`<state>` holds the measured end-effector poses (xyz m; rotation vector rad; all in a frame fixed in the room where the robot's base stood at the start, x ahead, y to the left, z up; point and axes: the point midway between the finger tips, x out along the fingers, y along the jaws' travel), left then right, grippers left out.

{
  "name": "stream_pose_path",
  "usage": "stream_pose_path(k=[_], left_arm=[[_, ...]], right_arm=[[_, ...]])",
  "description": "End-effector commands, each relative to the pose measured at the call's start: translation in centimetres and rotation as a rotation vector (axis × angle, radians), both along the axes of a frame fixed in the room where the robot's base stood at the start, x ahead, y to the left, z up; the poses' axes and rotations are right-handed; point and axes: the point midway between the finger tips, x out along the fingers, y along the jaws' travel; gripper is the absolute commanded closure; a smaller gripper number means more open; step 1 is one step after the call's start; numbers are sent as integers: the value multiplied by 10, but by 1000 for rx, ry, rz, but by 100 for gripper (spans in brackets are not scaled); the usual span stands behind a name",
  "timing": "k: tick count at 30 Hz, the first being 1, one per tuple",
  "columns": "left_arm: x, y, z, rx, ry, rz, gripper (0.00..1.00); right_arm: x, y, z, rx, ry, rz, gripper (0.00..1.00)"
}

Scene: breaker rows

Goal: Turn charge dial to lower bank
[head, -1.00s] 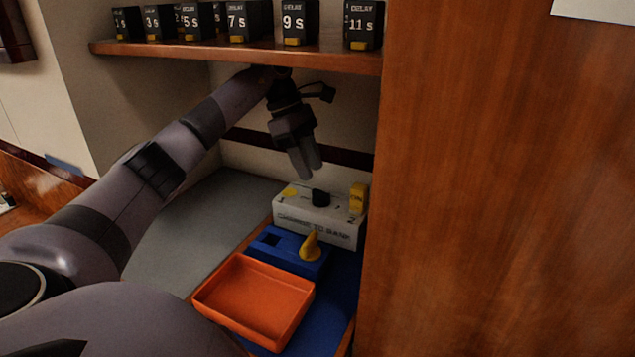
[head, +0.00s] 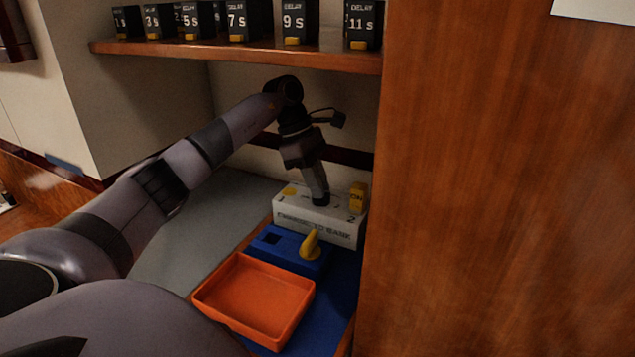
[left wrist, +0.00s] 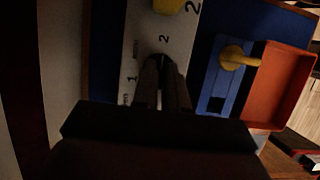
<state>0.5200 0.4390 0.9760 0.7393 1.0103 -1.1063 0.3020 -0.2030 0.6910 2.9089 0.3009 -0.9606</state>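The charge dial (head: 320,200) is a small black knob on top of a white box (head: 300,226) lettered along its front, in the right part of the nook. The box has a 1 at its left and a 2 at its right. My left gripper (head: 319,197) reaches down over the dial with its fingers close together at the knob, and looks shut on it. In the left wrist view the fingers (left wrist: 161,72) cover most of the dial, so its pointer is hidden. My right gripper is not in view.
A yellow ON block (head: 357,198) stands at the box's right end. A blue block (head: 277,238) with a yellow lever (head: 310,245) and an orange tray (head: 254,300) lie in front. A shelf (head: 240,52) with black delay units hangs above. A wooden panel (head: 490,200) closes the right.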

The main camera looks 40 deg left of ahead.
Motion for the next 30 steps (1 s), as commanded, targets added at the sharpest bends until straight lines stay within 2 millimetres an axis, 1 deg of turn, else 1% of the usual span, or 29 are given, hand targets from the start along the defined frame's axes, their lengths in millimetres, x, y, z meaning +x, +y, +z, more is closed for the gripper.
stream_pose_path(k=[6,11,17,30], left_arm=[[-1,1,0,0,-1,30,100],[-1,0,1,0,0,101,100],[-3,0,1,2,-2,252,100],[-5,-3,1,2,-3,667,100]], right_arm=[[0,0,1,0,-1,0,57],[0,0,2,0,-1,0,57],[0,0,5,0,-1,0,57],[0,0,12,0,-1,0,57]])
